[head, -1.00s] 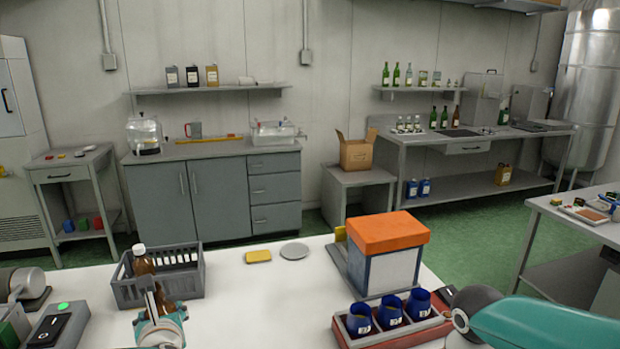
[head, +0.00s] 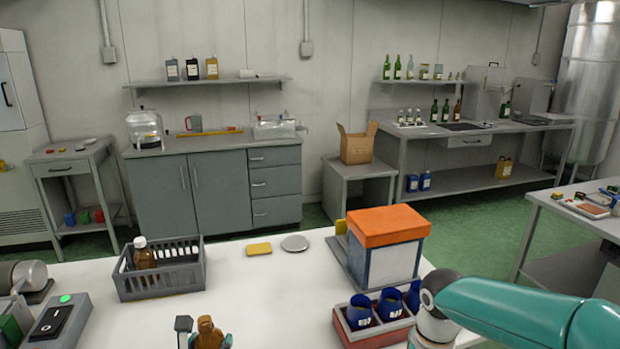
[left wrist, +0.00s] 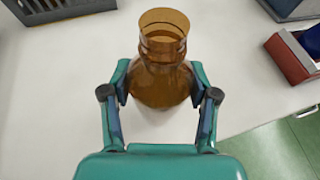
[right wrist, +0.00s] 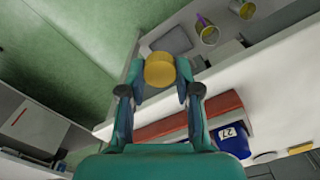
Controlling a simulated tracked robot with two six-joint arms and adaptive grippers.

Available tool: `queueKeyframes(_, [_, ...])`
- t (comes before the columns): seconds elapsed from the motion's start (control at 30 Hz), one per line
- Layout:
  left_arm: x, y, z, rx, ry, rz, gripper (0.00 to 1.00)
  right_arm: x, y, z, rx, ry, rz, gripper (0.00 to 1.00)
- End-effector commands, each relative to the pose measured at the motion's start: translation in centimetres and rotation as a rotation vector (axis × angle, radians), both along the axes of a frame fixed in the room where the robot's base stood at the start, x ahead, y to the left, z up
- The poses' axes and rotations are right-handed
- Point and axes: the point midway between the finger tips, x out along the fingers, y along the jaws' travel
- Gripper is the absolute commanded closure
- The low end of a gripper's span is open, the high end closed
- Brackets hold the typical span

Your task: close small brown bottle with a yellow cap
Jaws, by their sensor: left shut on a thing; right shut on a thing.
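My left gripper (left wrist: 160,92) is shut on a small brown bottle (left wrist: 162,75). The bottle's open, uncapped mouth shows in the left wrist view. In the head view the bottle (head: 208,333) is at the bottom edge, above the white table, with only its upper part in frame. My right gripper (right wrist: 158,92) is shut on a yellow cap (right wrist: 159,70), seen between its fingertips in the right wrist view. The right fingers and the cap are out of the head view; only that teal arm shows there. The cap and the bottle are apart.
A grey crate (head: 161,284) holds another brown bottle (head: 144,254) with a white cap. A red rack (head: 376,337) with blue cups and an orange-topped box (head: 387,230) stand at right. A yellow block (head: 259,249) and grey disc (head: 295,243) lie behind. The table's middle is clear.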

Motion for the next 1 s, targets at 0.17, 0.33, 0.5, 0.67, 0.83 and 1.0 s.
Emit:
queueKeyframes(0.17, [0.1, 0.1, 0.1, 0.000, -0.005, 0.005, 1.00, 0.0, 0.0, 0.0, 0.000, 0.000, 0.000, 0.80])
queueKeyframes(0.33, [0.1, 0.1, 0.1, 0.000, -0.005, 0.005, 1.00, 0.0, 0.0, 0.0, 0.000, 0.000, 0.000, 0.80])
queueKeyframes(0.5, [0.1, 0.1, 0.1, 0.000, -0.005, 0.005, 1.00, 0.0, 0.0, 0.0, 0.000, 0.000, 0.000, 0.80])
queueKeyframes(0.67, [0.0, -0.4, 0.1, 0.000, -0.004, 0.004, 1.00, -0.1, 0.0, 0.0, 0.000, 0.000, 0.000, 0.80])
queueKeyframes(0.83, [-0.3, -2.4, 0.1, -0.001, -0.005, -0.001, 1.00, 0.0, 0.0, 0.0, 0.000, 0.000, 0.000, 0.80])
queueKeyframes(1.0, [-1.1, -6.0, 0.1, 0.000, -0.004, -0.003, 1.00, -0.1, 0.0, 0.0, 0.000, 0.000, 0.000, 0.80])
